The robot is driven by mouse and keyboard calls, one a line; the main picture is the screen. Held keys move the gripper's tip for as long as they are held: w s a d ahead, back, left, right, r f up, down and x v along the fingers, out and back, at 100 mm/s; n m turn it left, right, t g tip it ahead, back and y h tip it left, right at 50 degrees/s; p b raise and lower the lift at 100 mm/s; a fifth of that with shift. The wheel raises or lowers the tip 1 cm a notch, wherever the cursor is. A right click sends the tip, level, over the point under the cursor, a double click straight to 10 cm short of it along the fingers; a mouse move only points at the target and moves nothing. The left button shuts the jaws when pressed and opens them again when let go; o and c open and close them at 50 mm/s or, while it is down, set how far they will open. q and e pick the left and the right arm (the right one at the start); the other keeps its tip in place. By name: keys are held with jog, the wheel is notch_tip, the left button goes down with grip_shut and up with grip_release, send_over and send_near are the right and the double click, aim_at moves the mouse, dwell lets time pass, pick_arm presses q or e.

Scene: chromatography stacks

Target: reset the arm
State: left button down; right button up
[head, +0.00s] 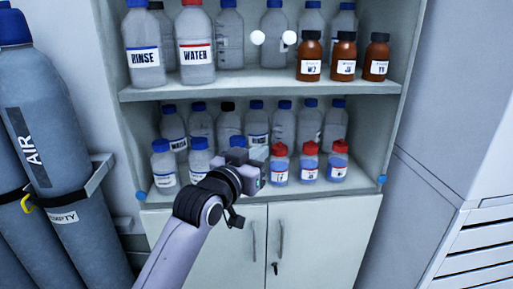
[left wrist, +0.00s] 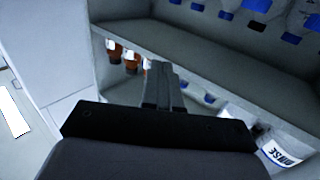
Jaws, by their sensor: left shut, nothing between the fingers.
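My left arm (head: 180,243) reaches up from the bottom of the head view to the lower shelf of the cabinet. My left gripper (head: 259,155) is shut and empty, in front of the bottles on that shelf. It hides part of the bottles behind it. In the left wrist view the closed fingers (left wrist: 163,82) point toward the shelving, with nothing held between them. My right gripper is in neither view.
Red-capped bottles (head: 309,163) stand just right of my gripper, blue-capped ones (head: 162,167) to its left. The upper shelf (head: 250,86) holds a WATER bottle (head: 195,45) and brown bottles (head: 344,58). Gas cylinders (head: 60,150) stand left. Cabinet doors (head: 325,240) below are closed.

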pick_arm(q)
jog(key=s+a+f+n+g+y, duration=0.15)
jog(key=s+a+f, duration=0.25)
jog(key=f, duration=0.4)
jog(key=s+a+f+n+y, duration=0.1)
jog(key=s+a+f+y, duration=0.2)
jog(key=f, duration=0.5)
jog(key=s+a+f+n, duration=0.1)
jog(key=s+a+f, duration=0.3)
jog(key=a+f, duration=0.3)
jog(key=s+a+f+g+y, duration=0.1)
jog(key=s+a+f, duration=0.3)
jog(key=s, duration=0.6)
jog(key=s+a+f+g+y, duration=0.2)
jog(key=s+a+f, duration=0.3)
jog(key=s+f, duration=0.4)
jog(key=shift+s+f, duration=0.25)
jog(key=shift+s, duration=0.35)
jog(key=shift+n, duration=0.25)
